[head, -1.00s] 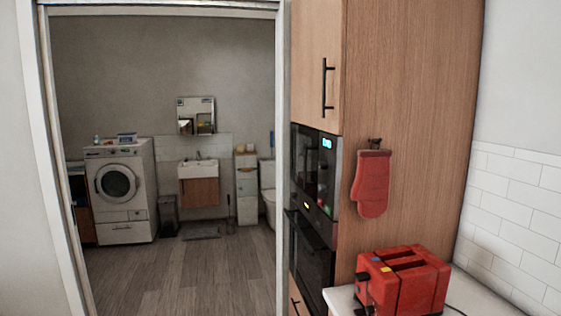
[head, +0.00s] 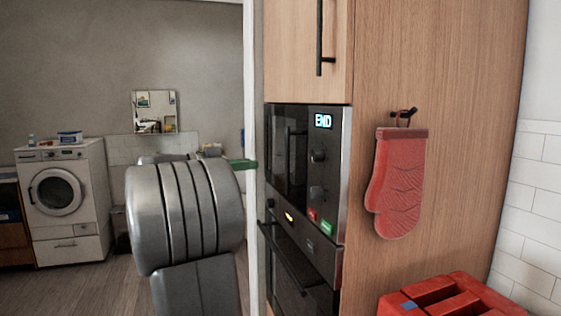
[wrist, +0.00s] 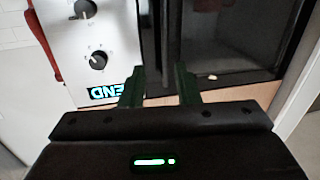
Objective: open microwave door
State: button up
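The microwave (head: 338,170) is built into the tall wooden cabinet. Its dark door (head: 278,140) looks closed, and its display reads END. The microwave's control panel (wrist: 92,45) shows upside down in the wrist view. The dark vertical door handle (wrist: 172,35) lies beside this panel. My gripper (wrist: 160,78) is open, with its two dark green fingers apart. In the wrist view the handle lines up with the gap between the fingertips; I cannot tell the depth between them. In the head view a green finger (head: 242,164) shows left of the door, and my arm hides the rest.
An oven (head: 300,275) sits below the microwave. A red oven mitt (head: 400,185) hangs on the cabinet's side, right of the microwave. A red toaster (head: 450,298) stands at lower right. A washing machine (head: 60,200) stands in the room behind, past the door frame (head: 250,60).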

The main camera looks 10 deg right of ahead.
jog(key=shift+m, duration=0.4)
jog(key=p+x, duration=0.1)
jog(key=x, duration=0.3)
jog(key=r+p+x, duration=0.1)
jog(key=x, duration=0.3)
jog(key=w+p+x, duration=0.1)
jog(key=x, duration=0.4)
jog(key=shift+a+r+p, duration=0.1)
jog(key=shift+r+p, duration=0.15)
jog(key=shift+p, duration=0.1)
grip_shut()
